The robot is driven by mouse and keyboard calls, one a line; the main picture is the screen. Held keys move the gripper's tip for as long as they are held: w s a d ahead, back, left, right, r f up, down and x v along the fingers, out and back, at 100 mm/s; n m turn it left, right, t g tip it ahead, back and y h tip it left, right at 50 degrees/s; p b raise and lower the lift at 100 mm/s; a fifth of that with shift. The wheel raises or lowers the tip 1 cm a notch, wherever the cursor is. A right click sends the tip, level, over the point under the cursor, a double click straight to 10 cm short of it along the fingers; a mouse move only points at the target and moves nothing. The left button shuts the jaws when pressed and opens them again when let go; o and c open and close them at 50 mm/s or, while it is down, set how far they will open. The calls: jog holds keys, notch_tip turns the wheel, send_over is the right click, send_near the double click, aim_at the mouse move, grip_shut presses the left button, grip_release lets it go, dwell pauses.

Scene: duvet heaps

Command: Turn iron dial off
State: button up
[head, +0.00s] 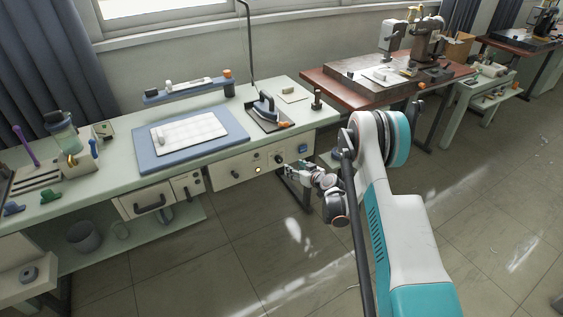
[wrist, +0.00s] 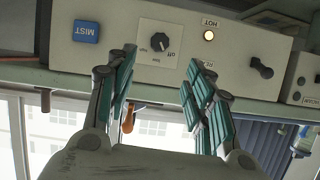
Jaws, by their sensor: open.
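The iron dial is a dark round knob (wrist: 160,41) on a pale square plate, set in the front panel below the workbench top. The wrist view is upside down. The dial also shows in the head view (head: 278,158). My gripper (wrist: 160,70) is open and empty, its green-padded fingers spread on either side of the dial's line, apparently short of it. In the head view my gripper (head: 288,168) is just in front of the panel. The HOT lamp (wrist: 208,35) glows.
A blue MIST button (wrist: 87,31) and a dark handle-like knob (wrist: 260,67) flank the dial on the panel. The iron (head: 266,106) stands on its rest on the bench top, near a blue ironing pad (head: 147,160). The floor before the bench is clear.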

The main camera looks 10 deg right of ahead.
aim_at(280, 161)
jog(key=b+x, duration=0.3)
jog(key=x, duration=0.8)
jog(key=shift+w+a+f+b, duration=0.15)
jog(key=shift+w+f+b, duration=0.15)
jog(key=shift+b, duration=0.1)
jog(key=shift+w+a+f, duration=0.1)
jog(key=shift+w+a, duration=0.05)
jog(key=shift+w, duration=0.35)
jog(key=c, duration=1.1)
